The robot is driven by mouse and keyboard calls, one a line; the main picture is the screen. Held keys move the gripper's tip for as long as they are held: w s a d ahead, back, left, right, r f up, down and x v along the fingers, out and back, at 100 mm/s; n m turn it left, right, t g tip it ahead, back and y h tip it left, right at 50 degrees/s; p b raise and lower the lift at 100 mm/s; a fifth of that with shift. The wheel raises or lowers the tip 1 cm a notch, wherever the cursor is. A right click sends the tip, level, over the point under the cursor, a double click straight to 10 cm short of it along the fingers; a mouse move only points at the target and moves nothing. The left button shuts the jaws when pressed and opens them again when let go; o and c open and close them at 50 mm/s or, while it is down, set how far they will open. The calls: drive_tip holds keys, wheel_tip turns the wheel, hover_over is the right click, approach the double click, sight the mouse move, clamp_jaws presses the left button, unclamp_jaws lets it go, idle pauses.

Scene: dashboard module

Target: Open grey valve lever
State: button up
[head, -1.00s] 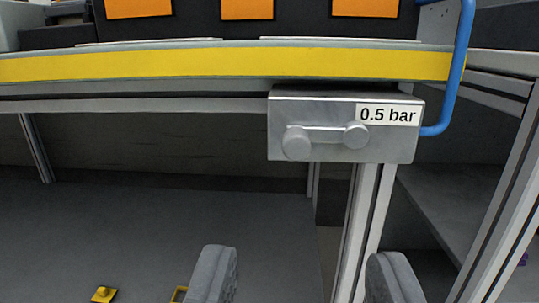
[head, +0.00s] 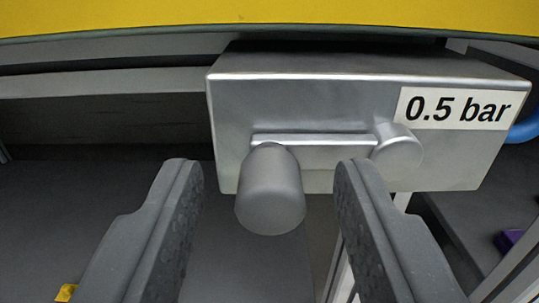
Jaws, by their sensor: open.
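The grey valve lever (head: 312,139) is on the front face of a grey metal box (head: 300,95) with a white "0.5 bar" label (head: 459,107). The lever lies about horizontal, with its round pivot (head: 398,148) at the right and a thick cylindrical knob (head: 270,190) at the left end, sticking out toward me. My gripper (head: 267,170) is open and empty. Its left finger is left of the knob and its right finger is right of it, with a visible gap on both sides. The exact depth of the fingertips along the knob is hard to tell.
A yellow edge strip (head: 270,18) runs above the box, with a grey rail (head: 110,83) below it. A blue tube (head: 525,128) is at the box's right side. A purple item (head: 508,240) is at lower right. Space below the box looks open.

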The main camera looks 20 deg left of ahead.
drive_tip(key=shift+w, duration=0.15)
clamp_jaws()
